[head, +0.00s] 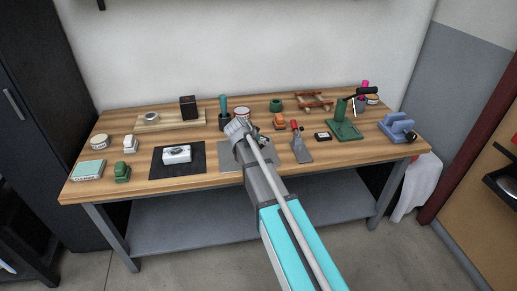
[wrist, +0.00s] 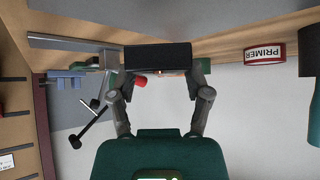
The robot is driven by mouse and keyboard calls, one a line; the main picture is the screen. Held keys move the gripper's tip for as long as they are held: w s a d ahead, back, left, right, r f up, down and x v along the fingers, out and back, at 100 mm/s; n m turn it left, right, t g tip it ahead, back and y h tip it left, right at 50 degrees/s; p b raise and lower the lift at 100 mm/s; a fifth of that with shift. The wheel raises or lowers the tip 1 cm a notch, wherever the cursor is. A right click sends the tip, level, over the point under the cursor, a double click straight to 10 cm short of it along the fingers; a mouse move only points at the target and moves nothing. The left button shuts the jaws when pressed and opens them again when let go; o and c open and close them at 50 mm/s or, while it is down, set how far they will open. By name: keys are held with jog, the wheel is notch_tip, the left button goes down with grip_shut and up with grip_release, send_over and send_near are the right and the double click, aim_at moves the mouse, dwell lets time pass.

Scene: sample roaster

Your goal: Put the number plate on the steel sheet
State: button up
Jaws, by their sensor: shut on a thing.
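My gripper (wrist: 160,72) is shut on a dark, flat-faced block, which I take to be the number plate (wrist: 158,54). In the wrist view the plate sits between both fingertips with a plain black face and no number visible. The steel sheet (head: 230,160) is a grey flat sheet at the front middle of the bench in the head view. My arm crosses over it and hides part of it. In the head view my gripper is above the bench near the sheet, and its fingertips and the plate are mostly hidden by my arm.
Left of the sheet a black mat (head: 158,172) bears a white device (head: 177,154). A green press (head: 344,128) and a blue vise (head: 396,127) are farther right. A primer tin (wrist: 265,54) shows in the wrist view.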

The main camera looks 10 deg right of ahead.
jog(key=shift+w+f+b, duration=0.5)
jog(key=shift+f+b, duration=0.2)
jog(key=shift+b, duration=0.05)
jog(key=shift+s+f+b, duration=0.1)
jog(key=shift+f+b, duration=1.2)
jog(key=shift+f, duration=0.05)
jog(key=shift+f, duration=0.15)
jog(key=o, duration=1.3)
